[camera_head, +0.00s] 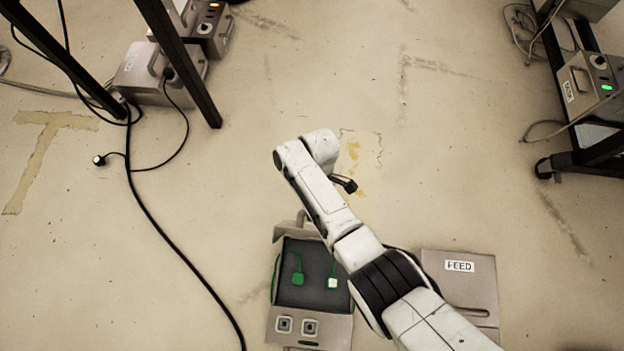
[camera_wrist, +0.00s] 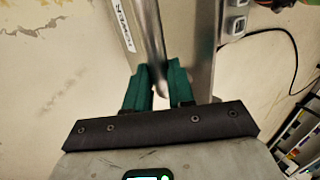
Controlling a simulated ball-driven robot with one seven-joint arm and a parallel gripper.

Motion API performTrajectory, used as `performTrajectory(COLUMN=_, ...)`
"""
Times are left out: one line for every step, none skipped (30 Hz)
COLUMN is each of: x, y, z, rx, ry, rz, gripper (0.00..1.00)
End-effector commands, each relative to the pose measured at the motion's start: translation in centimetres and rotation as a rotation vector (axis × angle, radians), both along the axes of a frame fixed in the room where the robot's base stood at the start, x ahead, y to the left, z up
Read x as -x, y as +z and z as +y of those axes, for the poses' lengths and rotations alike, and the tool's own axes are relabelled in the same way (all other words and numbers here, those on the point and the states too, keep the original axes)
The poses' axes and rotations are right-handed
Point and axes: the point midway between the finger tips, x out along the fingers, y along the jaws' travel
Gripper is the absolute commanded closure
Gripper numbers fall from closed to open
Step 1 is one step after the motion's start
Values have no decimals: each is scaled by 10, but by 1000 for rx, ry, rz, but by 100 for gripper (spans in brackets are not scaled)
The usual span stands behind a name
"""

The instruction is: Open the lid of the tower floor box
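The tower floor box (camera_head: 341,333) stands open left of the FEED plate in the head view, its dark inside showing green leads. Its lid (camera_head: 290,231) is raised at the far edge, with a bent handle on it. In the wrist view the lid (camera_wrist: 112,20) carries a label ending in "OWER". My gripper's green fingers (camera_wrist: 160,85) are close together on both sides of the metal handle (camera_wrist: 150,45), and look shut on it. In the head view my arm hides the fingers and part of the lid.
A FEED floor plate (camera_head: 440,270) lies right of the box. Two sockets (camera_head: 297,325) sit on the box's near edge. A black cable (camera_head: 172,240) crosses the floor at left. Frames with boxes stand at upper left and right. The middle floor is clear.

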Motion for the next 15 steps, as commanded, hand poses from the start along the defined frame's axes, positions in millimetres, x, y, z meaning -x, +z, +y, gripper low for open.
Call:
performTrajectory(x=-3, y=-14, z=-1, rx=2, ry=-1, rz=6, gripper=100)
performTrajectory(x=-6, y=-16, z=-2, rx=2, ry=-1, rz=7, gripper=100)
performTrajectory(x=-10, y=-17, z=-2, rx=2, ry=-1, rz=8, gripper=100)
performTrajectory(x=-14, y=-18, z=-2, rx=2, ry=-1, rz=8, gripper=100)
performTrajectory(x=-17, y=-20, z=-2, rx=2, ry=-1, rz=8, gripper=100)
performTrajectory(x=-21, y=-22, z=-2, rx=3, ry=0, rz=10, gripper=100)
performTrajectory(x=-24, y=-23, z=-3, rx=3, ry=0, rz=11, gripper=100)
performTrajectory(x=-27, y=-24, z=-3, rx=3, ry=0, rz=10, gripper=100)
performTrajectory(x=-31, y=-25, z=-3, rx=3, ry=0, rz=10, gripper=100)
performTrajectory(x=-33, y=-26, z=-3, rx=3, ry=0, rz=12, gripper=100)
performTrajectory(x=-36, y=-27, z=-3, rx=3, ry=0, rz=12, gripper=100)
performTrajectory(x=-39, y=-29, z=-3, rx=3, ry=0, rz=12, gripper=100)
performTrajectory(x=-41, y=-29, z=-3, rx=4, ry=1, rz=13, gripper=100)
performTrajectory(x=-44, y=-30, z=-3, rx=3, ry=1, rz=17, gripper=100)
performTrajectory(x=-47, y=-31, z=-3, rx=4, ry=0, rz=36, gripper=100)
